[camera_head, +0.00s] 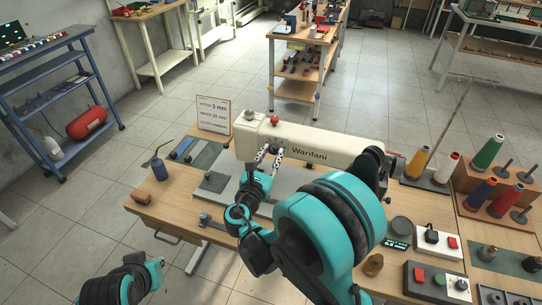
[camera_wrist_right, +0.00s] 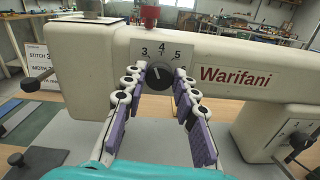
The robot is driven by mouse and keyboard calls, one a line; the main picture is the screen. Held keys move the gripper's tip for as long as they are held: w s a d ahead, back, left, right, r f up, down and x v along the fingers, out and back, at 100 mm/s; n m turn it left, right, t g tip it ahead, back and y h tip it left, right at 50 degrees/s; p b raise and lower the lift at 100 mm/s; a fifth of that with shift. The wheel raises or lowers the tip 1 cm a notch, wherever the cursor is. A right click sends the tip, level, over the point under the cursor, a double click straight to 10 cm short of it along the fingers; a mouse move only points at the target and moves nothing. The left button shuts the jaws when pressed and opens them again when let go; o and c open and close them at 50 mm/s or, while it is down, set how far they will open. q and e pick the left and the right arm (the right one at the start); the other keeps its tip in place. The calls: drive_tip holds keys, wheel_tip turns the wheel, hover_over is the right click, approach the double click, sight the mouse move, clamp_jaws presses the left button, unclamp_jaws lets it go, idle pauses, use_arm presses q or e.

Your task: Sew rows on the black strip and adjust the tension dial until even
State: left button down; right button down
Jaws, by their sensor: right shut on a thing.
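The white sewing machine (camera_head: 320,147) marked Warifani stands across the bench. Its round black tension dial (camera_wrist_right: 159,76) is on the head's front, below the numbers 3, 4 and 5; its pale pointer mark leans up and left. My right gripper (camera_head: 269,158) reaches the machine head. In the wrist view the right gripper (camera_wrist_right: 160,86) has a fingertip on each side of the dial and is shut on it. Dark strips (camera_head: 183,148) lie on a green mat at the left; I cannot tell which is the black strip.
A sign (camera_head: 214,115) reading 3 mm and 25 mm stands behind the mat. Thread spools (camera_head: 488,152) stand at the right. A small green readout (camera_head: 398,243) and button boxes (camera_head: 437,241) sit at the front right.

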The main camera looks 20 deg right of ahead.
drive_tip(key=shift+d+m+b, duration=0.1)
drive_tip(key=shift+m+b, duration=0.35)
drive_tip(key=shift+m, duration=1.75)
drive_tip(key=c, duration=1.2)
unclamp_jaws()
drive_tip(key=shift+s, duration=0.1)
drive_tip(key=v, duration=1.2)
